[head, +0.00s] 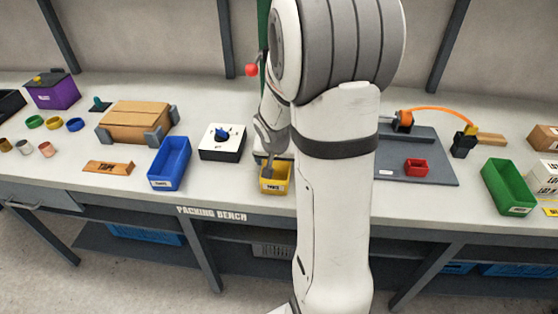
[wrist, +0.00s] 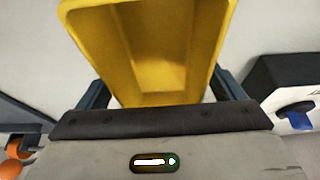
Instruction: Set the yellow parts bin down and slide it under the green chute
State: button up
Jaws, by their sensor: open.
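The yellow parts bin (head: 276,186) is near the front edge of the bench, left of my arm, and appears to rest on it. It also fills the middle of the wrist view (wrist: 155,55), where its inside looks empty. My gripper (head: 270,158) is open at the bin, with one dark finger on each side of it in the wrist view (wrist: 160,88). I cannot tell whether the fingers touch its walls. A green upright strip (head: 262,25) shows behind my arm; it may be part of the green chute, which is otherwise hidden.
A white box with a blue knob (head: 221,142) and a blue bin (head: 169,163) stand left of the yellow bin. A red ball (head: 252,70) is beside the green strip. Right of my arm are a grey board (head: 430,160) with a red bin and a green bin (head: 508,187).

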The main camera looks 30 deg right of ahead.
jog(key=shift+r+p, duration=0.3)
jog(key=shift+r, duration=0.2)
jog(key=v, duration=1.1)
jog(key=s+a+r+n+g+y, duration=0.1)
jog(key=s+a+r+n+y, duration=0.1)
jog(key=s+a+n, duration=0.4)
jog(key=s+a, duration=0.5)
jog(key=s, duration=0.4)
jog(key=shift+s+a+n+y, duration=0.2)
jog(key=shift+s+n+y, duration=0.1)
jog(key=shift+n, duration=0.1)
jog(key=shift+r, duration=0.1)
